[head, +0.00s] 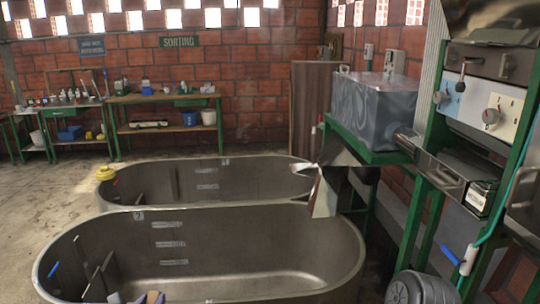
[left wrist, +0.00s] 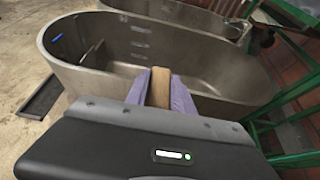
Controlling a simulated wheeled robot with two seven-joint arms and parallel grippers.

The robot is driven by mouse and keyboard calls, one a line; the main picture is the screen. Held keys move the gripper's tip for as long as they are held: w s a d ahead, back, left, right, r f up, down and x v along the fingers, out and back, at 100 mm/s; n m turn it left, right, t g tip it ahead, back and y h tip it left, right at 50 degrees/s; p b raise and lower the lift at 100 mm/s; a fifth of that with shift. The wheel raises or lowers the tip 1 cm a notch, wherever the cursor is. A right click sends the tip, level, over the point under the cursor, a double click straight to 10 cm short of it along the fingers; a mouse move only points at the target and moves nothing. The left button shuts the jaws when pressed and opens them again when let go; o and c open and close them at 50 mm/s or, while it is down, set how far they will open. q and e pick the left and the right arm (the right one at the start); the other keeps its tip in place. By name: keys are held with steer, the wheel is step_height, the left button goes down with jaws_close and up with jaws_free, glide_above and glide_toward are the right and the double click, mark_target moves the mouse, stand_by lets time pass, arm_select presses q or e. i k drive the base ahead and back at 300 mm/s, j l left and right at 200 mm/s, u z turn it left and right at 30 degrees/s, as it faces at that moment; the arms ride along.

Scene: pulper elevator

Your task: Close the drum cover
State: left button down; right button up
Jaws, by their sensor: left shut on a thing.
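My left gripper (head: 142,298) just shows at the bottom edge of the head view, in front of the near tank. In the left wrist view its purple fingers (left wrist: 159,92) are shut on a brown, wood-like piece (left wrist: 160,86), over the tank's rim. The pulper machine (head: 470,120) stands at the right on a green frame, far from this gripper. It has a curved metal hood (head: 498,20) at the top and a dark metal housing with a label (head: 462,178) lower down. I cannot tell which part is the drum cover. My right gripper is not in view.
The near steel tank (head: 220,222) fills the lower middle, with a second tank (head: 270,168) behind it. A grey metal box (head: 372,100) sits on a green stand left of the machine. A ribbed grey motor-like part (head: 418,290) is low at the right. Floor is open at the left.

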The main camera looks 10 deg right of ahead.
mark_target(467, 171)
steer(key=i+j, duration=0.2)
steer(key=i, duration=0.15)
steer(key=i+j, duration=0.2)
steer(key=i, duration=0.15)
steer(key=z, duration=1.85)
